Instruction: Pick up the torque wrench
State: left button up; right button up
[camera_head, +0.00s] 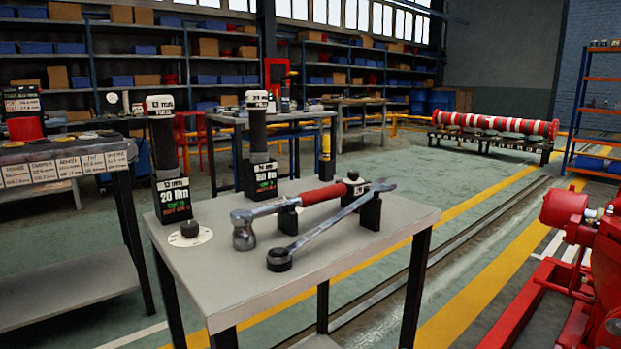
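The torque wrench (290,205) has a chrome shaft, a large round chrome head at its left end and a red grip. It lies across black supports (288,219) on a small grey-topped table (241,285), with the grip end to the right and farther back. A silver open-ended spanner (328,226) lies in front of it, its open jaw at the right near a black support (370,212). Its lower left end has a dark round piece (279,260). Neither of my grippers is in view.
Two dark upright posts with labels, one reading 20 Nm (173,198), stand at the table's left and back. A black knob on a white disc (190,231) sits near the left edge. Red machinery (591,250) stands at the right.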

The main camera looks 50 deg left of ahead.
aim_at(242, 219)
jog(key=u, duration=1.55)
